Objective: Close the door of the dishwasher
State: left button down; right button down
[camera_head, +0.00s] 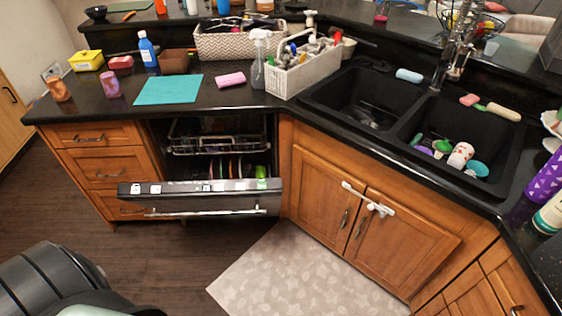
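The dishwasher (158,150) stands under the counter, between the wooden drawers and the sink cabinet. Its door (215,200) is partly open, tilted outward from the top, with its control strip along the upper edge and a silver handle bar below that. The upper rack (205,148) shows inside the dark opening, and several coloured dishes stand below it. The racks look pushed in, and nothing visibly lies on the door. The lower part of the door is hidden behind its top edge. Neither of my grippers is in view.
The wooden drawers (100,155) stand left of the dishwasher, and the sink cabinet (370,225) stands right. A light patterned mat (300,275) lies before the cabinet. The dark floor (165,255) in front of the door is clear. A double black sink (365,95) is at right.

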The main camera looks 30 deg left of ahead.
aim_at(187, 200)
jog(key=u, duration=1.55)
